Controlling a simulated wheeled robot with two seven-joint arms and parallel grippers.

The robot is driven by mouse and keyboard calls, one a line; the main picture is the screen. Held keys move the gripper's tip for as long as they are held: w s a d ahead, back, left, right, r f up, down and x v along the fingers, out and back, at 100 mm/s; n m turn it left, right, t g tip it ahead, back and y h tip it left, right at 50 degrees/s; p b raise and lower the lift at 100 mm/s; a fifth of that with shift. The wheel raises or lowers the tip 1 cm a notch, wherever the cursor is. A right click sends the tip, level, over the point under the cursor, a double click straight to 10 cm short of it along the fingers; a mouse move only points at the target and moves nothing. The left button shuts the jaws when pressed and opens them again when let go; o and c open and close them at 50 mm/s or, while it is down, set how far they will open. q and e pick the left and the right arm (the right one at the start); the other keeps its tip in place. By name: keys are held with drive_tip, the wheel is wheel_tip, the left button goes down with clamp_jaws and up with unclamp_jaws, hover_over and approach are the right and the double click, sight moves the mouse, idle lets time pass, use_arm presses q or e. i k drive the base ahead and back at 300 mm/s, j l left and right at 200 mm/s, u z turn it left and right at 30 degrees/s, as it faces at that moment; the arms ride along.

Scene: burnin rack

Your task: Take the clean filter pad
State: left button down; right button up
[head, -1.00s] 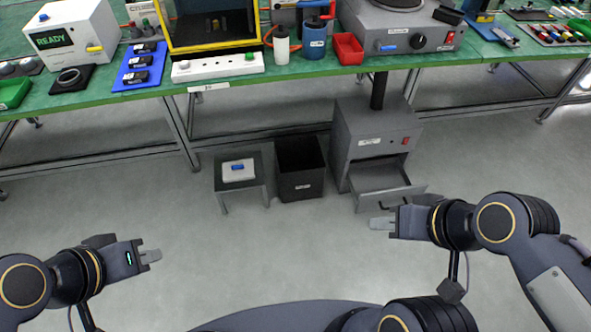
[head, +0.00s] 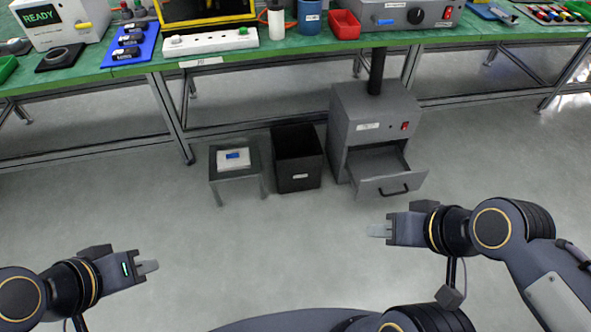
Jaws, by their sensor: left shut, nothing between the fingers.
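A flat white pad (head: 224,162) with a small blue item (head: 233,155) on it lies on a low grey stand (head: 237,175) on the floor. Whether it is the clean filter pad I cannot tell for sure. My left gripper (head: 149,267) is shut and empty, low at the left, well apart from the stand. My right gripper (head: 380,231) is over the floor below the open drawer, away from the stand. Its fingertips appear as one piece, so I cannot tell whether they are open. I see nothing held in it.
A black open bin (head: 299,181) stands right of the stand. Beside it is a grey cabinet (head: 372,108) with an open drawer (head: 390,186). The green bench (head: 85,73) carries several devices above. The floor in front is clear.

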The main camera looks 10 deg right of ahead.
sight(236, 159)
drive_tip(key=i+j+u, duration=0.25)
drive_tip(key=i+j, duration=0.4)
drive_tip(key=i+j+u, duration=0.25)
drive_tip(key=i+j, duration=0.25)
drive_tip(key=i, duration=0.2)
